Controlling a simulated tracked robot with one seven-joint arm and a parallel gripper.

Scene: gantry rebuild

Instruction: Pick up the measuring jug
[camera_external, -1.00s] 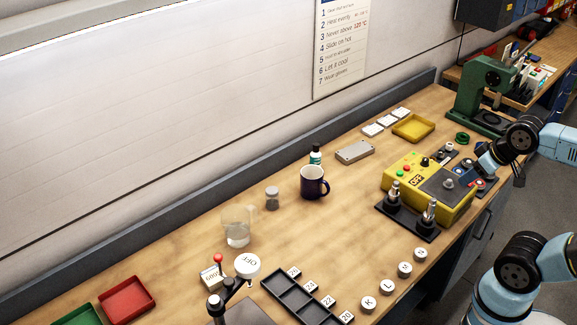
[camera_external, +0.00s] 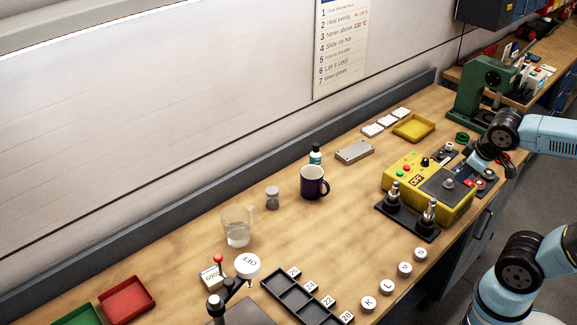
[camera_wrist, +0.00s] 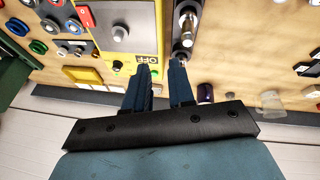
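The measuring jug (camera_external: 237,232) is clear, with some pale content in its lower part. It stands upright on the bench, left of the purple mug. In the wrist view the jug (camera_wrist: 269,103) shows small at the right, well away from the fingers. My gripper (camera_wrist: 160,67) is open, with nothing between its two dark blue fingers. In the outside view my gripper (camera_external: 473,163) is over the right side of the bench by the yellow control box, far from the jug.
The yellow control box (camera_external: 405,170) with metal posts stands near my gripper. The purple mug (camera_external: 313,182), a small grey-lidded jar (camera_external: 272,198) and a bottle (camera_external: 315,155) stand right of the jug. A lever device (camera_external: 234,290) and black tray (camera_external: 292,296) lie in front.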

